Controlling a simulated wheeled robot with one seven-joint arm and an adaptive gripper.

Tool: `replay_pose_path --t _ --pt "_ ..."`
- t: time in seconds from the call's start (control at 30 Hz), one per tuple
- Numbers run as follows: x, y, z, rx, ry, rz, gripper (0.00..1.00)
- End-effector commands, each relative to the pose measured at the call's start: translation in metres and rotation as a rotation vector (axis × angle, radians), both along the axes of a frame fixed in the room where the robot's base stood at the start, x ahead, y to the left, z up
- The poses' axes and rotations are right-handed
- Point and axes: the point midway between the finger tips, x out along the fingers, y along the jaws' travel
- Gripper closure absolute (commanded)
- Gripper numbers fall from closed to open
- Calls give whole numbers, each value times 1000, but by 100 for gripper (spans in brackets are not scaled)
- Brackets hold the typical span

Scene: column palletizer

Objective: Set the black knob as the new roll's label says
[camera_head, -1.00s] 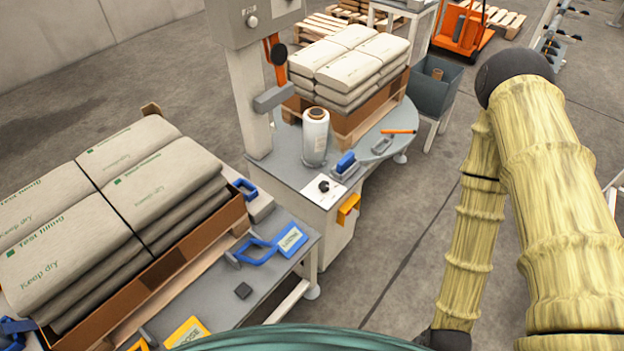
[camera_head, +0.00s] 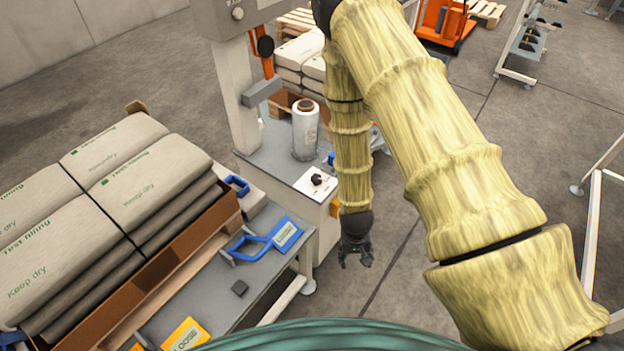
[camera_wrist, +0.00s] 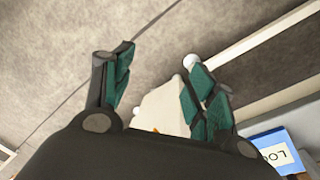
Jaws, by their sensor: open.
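The black knob (camera_head: 317,180) sits on a white plate (camera_head: 309,190) on the grey table, in the head view. A roll of clear film (camera_head: 305,133) stands upright just behind it; its label is too small to read. My gripper (camera_head: 358,262) hangs to the right of and nearer than the knob, apart from it and beyond the table's edge. It is open and empty. In the wrist view the two green-padded fingers (camera_wrist: 160,85) are spread, with floor and a pale table side between them. The knob does not show in the wrist view.
A strapped stack of grey sacks (camera_head: 110,185) fills the left. A blue-handled tool and blue tag (camera_head: 287,234) lie on the near bench (camera_head: 258,275). A column (camera_head: 234,90) rises behind the knob.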

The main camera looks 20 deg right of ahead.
Motion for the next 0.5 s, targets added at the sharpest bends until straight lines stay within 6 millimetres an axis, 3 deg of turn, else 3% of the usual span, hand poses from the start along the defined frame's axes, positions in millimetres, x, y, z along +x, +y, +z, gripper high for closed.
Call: replay_pose_path --t 0.03,0.1,0.3,0.4,0.5 --pt "38 -1 6 -6 -16 -34 43" --pt "82 -1 20 -7 -22 -92 43" --pt "197 12 84 25 -37 -241 43" --pt "239 22 119 53 -42 -296 43" --pt "267 32 148 76 -42 -332 43"
